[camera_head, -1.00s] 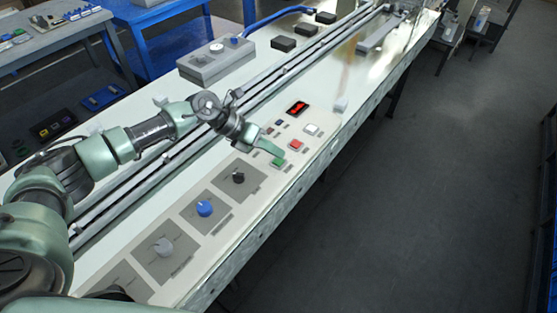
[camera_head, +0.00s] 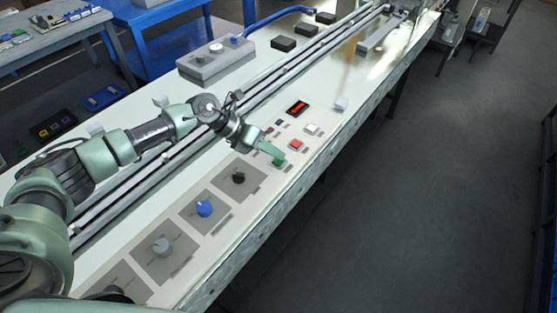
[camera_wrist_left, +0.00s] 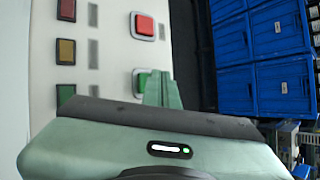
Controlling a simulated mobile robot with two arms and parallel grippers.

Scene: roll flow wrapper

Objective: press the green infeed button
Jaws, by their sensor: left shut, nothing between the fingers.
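The green button (camera_head: 279,163) sits on the light control panel of the long machine, just in front of the red button (camera_head: 296,145). My left gripper (camera_head: 278,154) is shut and empty, with its green fingertips pointing down at the green button, close above or touching it; I cannot tell which. In the left wrist view the fingers (camera_wrist_left: 160,86) overlap the right side of the green button (camera_wrist_left: 140,76), and the red button (camera_wrist_left: 144,26) is fully visible. My right gripper is not in view.
A white button (camera_head: 313,129) and a red-lit display (camera_head: 297,107) lie farther along the panel. A black knob (camera_head: 238,177), a blue knob (camera_head: 204,208) and a grey knob (camera_head: 162,247) lie nearer. Rails (camera_head: 300,58) run along the machine. The floor at right is clear.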

